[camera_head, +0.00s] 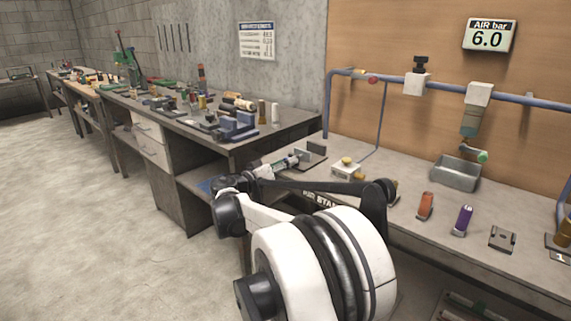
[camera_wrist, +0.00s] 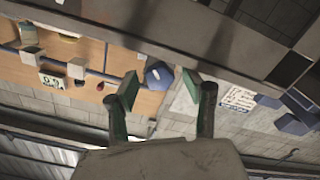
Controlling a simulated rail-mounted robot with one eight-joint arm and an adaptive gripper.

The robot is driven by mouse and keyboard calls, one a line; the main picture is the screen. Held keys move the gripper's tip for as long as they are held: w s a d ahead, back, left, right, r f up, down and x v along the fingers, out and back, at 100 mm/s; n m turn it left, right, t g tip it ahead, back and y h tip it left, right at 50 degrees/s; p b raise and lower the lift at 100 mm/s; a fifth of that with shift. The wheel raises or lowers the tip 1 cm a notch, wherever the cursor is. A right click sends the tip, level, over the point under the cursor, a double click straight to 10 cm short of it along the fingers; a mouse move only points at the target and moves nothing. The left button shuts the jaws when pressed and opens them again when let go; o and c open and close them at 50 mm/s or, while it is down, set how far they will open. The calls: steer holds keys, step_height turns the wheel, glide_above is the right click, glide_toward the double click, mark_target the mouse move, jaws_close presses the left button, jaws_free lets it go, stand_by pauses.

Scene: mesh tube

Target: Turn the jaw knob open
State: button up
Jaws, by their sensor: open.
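I cannot tell for certain which part is the jaw knob. A blue faceted piece (camera_wrist: 158,74) shows between and just beyond my fingertips in the wrist view, and it may be the knob. In the head view, a small fixture with a grey upright plate (camera_head: 316,148) stands at the left end of the right bench, and my gripper (camera_head: 297,157) is close to it. My gripper also shows in the wrist view (camera_wrist: 163,86), with its two green-padded fingers apart and nothing held. Contact with the fixture cannot be made out.
A white box with a yellow button (camera_head: 347,165) stands right of the fixture. A blue pipe (camera_head: 540,101) crosses the back board. A blue vise (camera_head: 236,126) is on the left bench.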

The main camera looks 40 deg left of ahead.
steer(key=s, duration=1.1)
steer(key=shift+s+a, duration=0.25)
steer(key=shift+s, duration=0.05)
steer(key=w+m, duration=0.2)
steer(key=w, duration=0.2)
steer(key=w+m+p, duration=0.1)
steer(key=w+m, duration=0.1)
steer(key=w, duration=0.2)
steer(key=w+m+p, duration=0.1)
steer(key=w+m, duration=0.1)
steer(key=w, duration=0.2)
steer(key=shift+w+d, duration=0.3)
steer(key=shift+c, duration=0.5)
jaws_close()
